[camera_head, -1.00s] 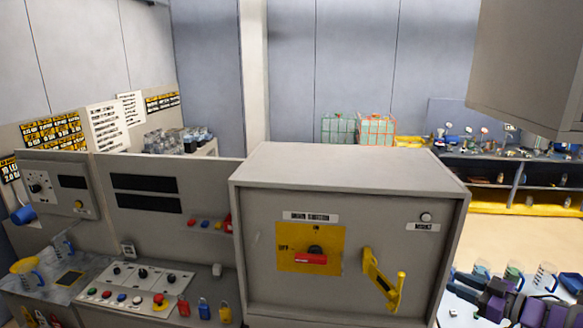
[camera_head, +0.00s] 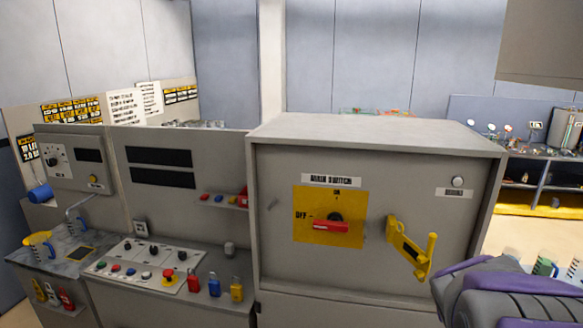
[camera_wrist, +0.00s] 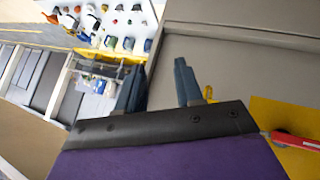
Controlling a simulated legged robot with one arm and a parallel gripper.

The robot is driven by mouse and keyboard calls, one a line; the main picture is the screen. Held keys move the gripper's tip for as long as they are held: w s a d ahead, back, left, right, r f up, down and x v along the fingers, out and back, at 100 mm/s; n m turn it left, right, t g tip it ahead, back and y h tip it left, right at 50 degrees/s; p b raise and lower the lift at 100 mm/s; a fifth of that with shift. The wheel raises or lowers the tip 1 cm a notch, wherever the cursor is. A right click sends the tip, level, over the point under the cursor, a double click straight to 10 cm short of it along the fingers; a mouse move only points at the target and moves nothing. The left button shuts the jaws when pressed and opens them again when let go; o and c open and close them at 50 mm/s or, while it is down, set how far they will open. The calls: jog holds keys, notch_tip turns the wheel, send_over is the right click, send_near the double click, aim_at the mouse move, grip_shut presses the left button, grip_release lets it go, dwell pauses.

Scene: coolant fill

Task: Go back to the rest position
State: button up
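My gripper (camera_wrist: 160,84) shows in the wrist view with its two dark fingers spread apart and nothing between them. Past it are the grey cabinet, its yellow handle (camera_wrist: 209,93) and the red switch knob (camera_wrist: 298,141). In the head view my purple and grey arm (camera_head: 505,296) is at the lower right, in front of the cabinet's (camera_head: 380,130) right side. The fingertips cannot be made out there. The cabinet's red knob (camera_head: 331,226) lies horizontal, its left end towards OFF on the yellow plate (camera_head: 312,205).
A control console (camera_head: 140,268) with buttons stands on the left. A yellow-rimmed jug (camera_head: 40,247) is at the far left.

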jog(key=s+a+f+n+g+y+b, duration=0.1)
jog(key=s+a+f, duration=0.5)
jog(key=s+a, duration=0.6)
jog(key=s+a+f+n+g+y+b, duration=0.1)
jog(key=s+a+f+g+y+b, duration=0.3)
jog(key=s+a, duration=0.8)
notch_tip(320, 180, down, 3)
jog(key=s+g+y, duration=0.1)
jog(key=g, duration=0.1)
jog(key=shift+s+n+g, duration=0.3)
